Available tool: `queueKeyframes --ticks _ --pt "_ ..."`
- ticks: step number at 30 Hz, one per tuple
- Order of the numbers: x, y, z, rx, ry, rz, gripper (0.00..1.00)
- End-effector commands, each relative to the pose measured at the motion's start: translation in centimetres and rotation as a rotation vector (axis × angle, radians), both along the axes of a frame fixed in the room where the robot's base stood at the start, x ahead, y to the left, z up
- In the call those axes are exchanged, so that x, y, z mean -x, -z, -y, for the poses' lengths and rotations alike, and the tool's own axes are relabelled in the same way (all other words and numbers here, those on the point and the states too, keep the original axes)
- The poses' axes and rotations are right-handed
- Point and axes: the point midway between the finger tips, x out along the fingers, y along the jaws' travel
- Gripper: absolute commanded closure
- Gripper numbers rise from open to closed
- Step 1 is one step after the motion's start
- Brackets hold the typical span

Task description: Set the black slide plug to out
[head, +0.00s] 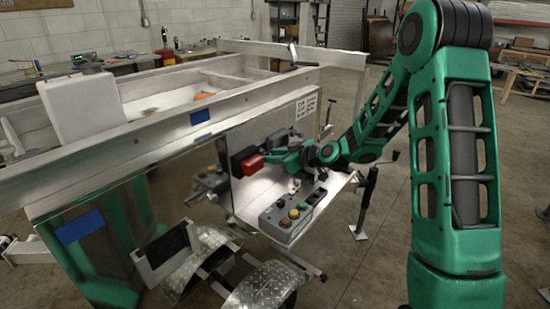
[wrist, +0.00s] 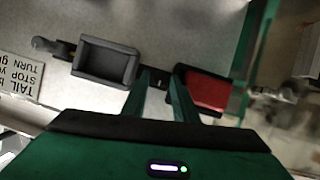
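A black boxy slide plug (wrist: 105,63) sits on the pale panel in the wrist view, left of my fingers, with a dark bar running from its left side. It appears in the head view as a dark block (head: 277,138). A red block (wrist: 204,91) with dark edges is right of my fingers; it also shows in the head view (head: 250,165). My gripper (wrist: 161,80) points at the panel between the two blocks. Its two green fingers are apart, with a small dark piece visible between the tips. Whether they touch either block cannot be told.
A sign (wrist: 20,75) is on the panel left of the black plug. A grey control box (head: 290,214) with coloured buttons lies on the metal shelf below my arm. The trailer's aluminium rail (head: 175,133) runs above and left. Open floor lies to the right.

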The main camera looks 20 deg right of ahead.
Motion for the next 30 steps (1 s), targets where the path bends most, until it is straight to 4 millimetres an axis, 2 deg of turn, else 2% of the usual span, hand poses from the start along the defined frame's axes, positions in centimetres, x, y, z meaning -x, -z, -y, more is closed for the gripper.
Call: queueKeyframes --ticks 2,5,6,11,18,26,27,28,30 --pt "0.0 0.0 0.0 0.000 0.000 0.000 0.74" --pt "0.0 0.0 0.0 0.000 0.000 0.000 0.98" --pt "0.0 0.0 0.0 0.000 0.000 0.000 1.00" --pt "-0.1 0.0 0.2 0.000 0.001 0.000 1.00" --pt "-1.9 0.0 2.7 0.001 0.003 0.001 1.00" --pt "-2.1 -0.1 3.0 0.002 0.005 0.002 1.00" --pt "-2.1 -0.1 3.1 0.003 0.006 0.003 0.78" --pt "-2.1 -0.1 3.1 0.003 0.006 0.003 0.74" --pt "-2.1 0.0 3.1 0.003 0.005 0.002 0.74"
